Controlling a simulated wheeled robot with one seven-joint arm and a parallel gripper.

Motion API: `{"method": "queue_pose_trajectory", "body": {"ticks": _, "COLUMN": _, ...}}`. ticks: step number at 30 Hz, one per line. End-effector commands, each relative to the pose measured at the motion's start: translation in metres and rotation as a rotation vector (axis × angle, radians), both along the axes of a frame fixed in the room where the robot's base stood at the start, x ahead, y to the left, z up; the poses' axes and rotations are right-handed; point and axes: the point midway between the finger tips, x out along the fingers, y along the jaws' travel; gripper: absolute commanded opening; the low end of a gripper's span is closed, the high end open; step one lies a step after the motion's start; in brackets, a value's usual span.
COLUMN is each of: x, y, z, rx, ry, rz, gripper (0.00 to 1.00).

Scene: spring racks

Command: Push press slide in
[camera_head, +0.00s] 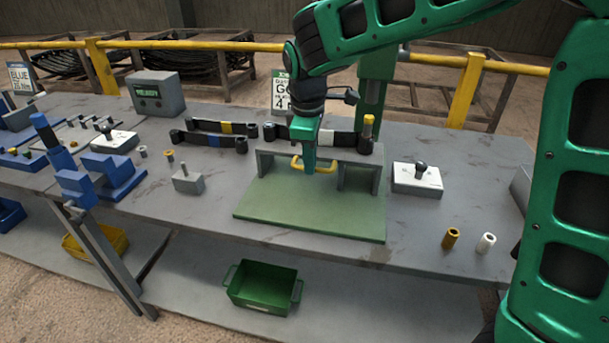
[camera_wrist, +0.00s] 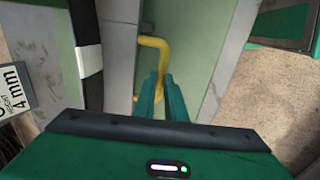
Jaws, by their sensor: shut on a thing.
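The press stands on the grey table, with a green base plate (camera_head: 310,215) and a grey frame (camera_head: 357,176). A yellow handle (camera_head: 322,165), the grip of the slide, is at the middle of the frame's opening. My gripper (camera_head: 309,168) points down at the handle and is shut on it. In the wrist view the yellow handle (camera_wrist: 152,42) runs up to my closed fingers (camera_wrist: 162,98), which hide part of it. The slide's body behind the handle is mostly hidden by my gripper.
Black straps (camera_head: 215,140) lie left of the press. A white block with a black knob (camera_head: 418,178) stands to its right. A yellow cylinder (camera_head: 451,238) and a white one (camera_head: 486,243) stand at the front right. A green bin (camera_head: 263,287) sits below.

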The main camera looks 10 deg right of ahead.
Motion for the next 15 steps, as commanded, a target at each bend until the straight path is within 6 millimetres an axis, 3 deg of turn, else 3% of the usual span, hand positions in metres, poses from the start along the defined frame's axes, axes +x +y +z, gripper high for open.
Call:
{"method": "queue_pose_trajectory", "body": {"ticks": 6, "x": 0.034, "y": -0.012, "z": 0.000, "rx": 0.001, "ry": -0.001, "rz": -0.001, "gripper": 0.00}}
{"method": "queue_pose_trajectory", "body": {"ticks": 15, "x": 0.050, "y": -0.018, "z": 0.001, "rx": 0.001, "ry": -0.002, "rz": 0.001, "gripper": 0.00}}
